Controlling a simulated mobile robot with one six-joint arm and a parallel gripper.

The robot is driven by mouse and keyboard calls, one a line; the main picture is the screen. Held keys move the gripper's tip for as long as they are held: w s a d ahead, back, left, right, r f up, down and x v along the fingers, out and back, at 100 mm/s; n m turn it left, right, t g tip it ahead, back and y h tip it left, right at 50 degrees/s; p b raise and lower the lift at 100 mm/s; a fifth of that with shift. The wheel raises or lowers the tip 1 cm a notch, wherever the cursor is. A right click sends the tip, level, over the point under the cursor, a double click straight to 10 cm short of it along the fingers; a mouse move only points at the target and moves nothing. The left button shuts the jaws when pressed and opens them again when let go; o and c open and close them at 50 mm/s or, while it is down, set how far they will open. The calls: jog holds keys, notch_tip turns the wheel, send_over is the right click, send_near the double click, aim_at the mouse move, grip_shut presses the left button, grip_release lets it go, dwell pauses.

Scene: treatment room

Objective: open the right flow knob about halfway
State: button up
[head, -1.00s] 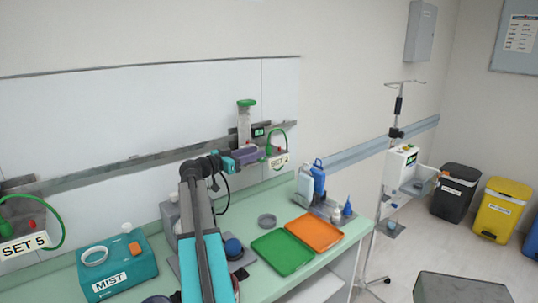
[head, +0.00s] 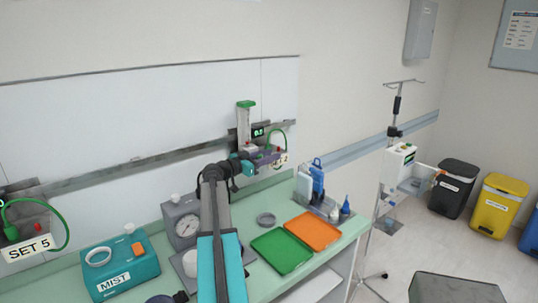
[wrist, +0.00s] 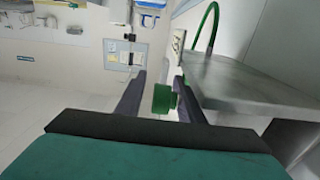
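The right flow unit (head: 244,125) is on the wall rail, with a green cap on top and a small lit display (head: 258,132) too small to read surely. A green hose loops at its right, and its label card is mostly hidden behind my gripper (head: 268,158). In the wrist view, a round green knob (wrist: 163,98) lies between the two dark fingers of my gripper (wrist: 158,92). The fingers are apart. A gap shows on the knob's left; the right finger is close beside it, and contact cannot be told.
A grey metal block (wrist: 245,82) stands close to the right finger in the wrist view. Below the rail are a gauge box (head: 186,225), a MIST box (head: 118,268), and green (head: 282,250) and orange (head: 313,231) trays on the bench. Another set hangs far left (head: 28,246).

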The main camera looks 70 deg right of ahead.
jog(key=shift+d+f, duration=0.1)
grip_shut()
